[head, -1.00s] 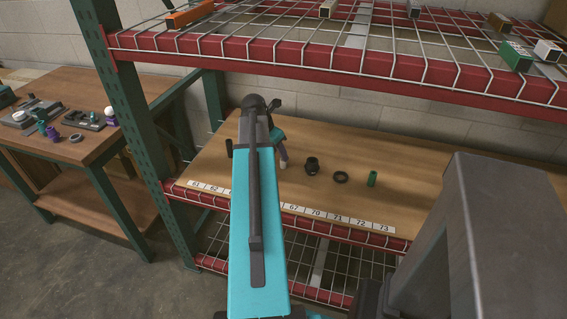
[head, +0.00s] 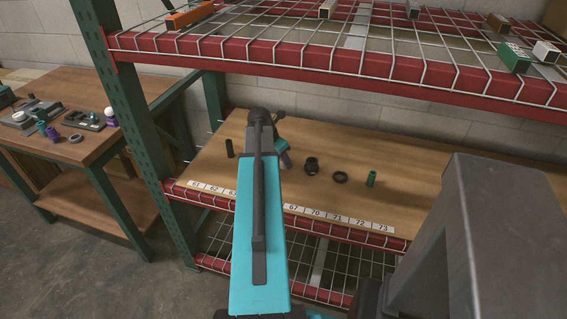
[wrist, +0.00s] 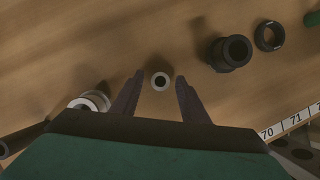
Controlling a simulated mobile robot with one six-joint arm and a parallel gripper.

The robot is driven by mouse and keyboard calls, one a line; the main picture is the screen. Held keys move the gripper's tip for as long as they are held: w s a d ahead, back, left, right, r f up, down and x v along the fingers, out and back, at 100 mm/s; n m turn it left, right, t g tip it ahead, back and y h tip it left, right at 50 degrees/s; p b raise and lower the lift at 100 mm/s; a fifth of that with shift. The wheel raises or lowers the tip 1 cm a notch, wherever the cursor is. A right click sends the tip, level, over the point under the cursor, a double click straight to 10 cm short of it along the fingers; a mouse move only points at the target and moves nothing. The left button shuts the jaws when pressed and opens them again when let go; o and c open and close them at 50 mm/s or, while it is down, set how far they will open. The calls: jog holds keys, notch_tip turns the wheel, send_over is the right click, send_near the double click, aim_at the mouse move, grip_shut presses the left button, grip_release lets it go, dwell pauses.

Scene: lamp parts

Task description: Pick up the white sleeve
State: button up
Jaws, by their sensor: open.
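The white sleeve (wrist: 160,81) shows end-on in the wrist view as a small pale ring with a dark hole, apparently upright on the wooden shelf (wrist: 60,40). My gripper (wrist: 160,76) is open, with one dark finger on either side of the sleeve and a visible gap on both sides. I cannot tell how far down the fingers reach along it. In the head view my gripper (head: 286,160) is low over the shelf behind my arm, and the sleeve cannot be made out there.
A black socket-like part (wrist: 232,52) and a black ring (wrist: 269,36) lie to the right, then a green cylinder (head: 371,178). A pale ringed part (wrist: 92,101) is close by the left finger. A dark cylinder (head: 229,148) stands further left. A red-edged wire shelf (head: 330,62) is above.

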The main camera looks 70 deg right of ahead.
aim_at(282, 168)
grip_shut()
jog(key=shift+r, duration=0.1)
dwell(0.4)
jog(key=shift+r, duration=1.4)
jog(key=shift+a+r, duration=0.1)
jog(key=shift+r, duration=0.2)
jog(key=a, duration=0.3)
jog(key=a+b, duration=0.1)
jog(key=a, duration=0.6)
jog(key=shift+s+a+r, duration=0.15)
jog(key=shift+a+r, duration=0.25)
jog(key=shift+f+b, duration=0.15)
jog(key=shift+b, duration=0.6)
jog(key=a+b, duration=0.2)
jog(key=b, duration=0.3)
jog(key=shift+a+b, duration=0.1)
jog(key=shift+b, duration=0.25)
jog(key=shift+a+b, duration=0.15)
jog(key=shift+b, duration=0.7)
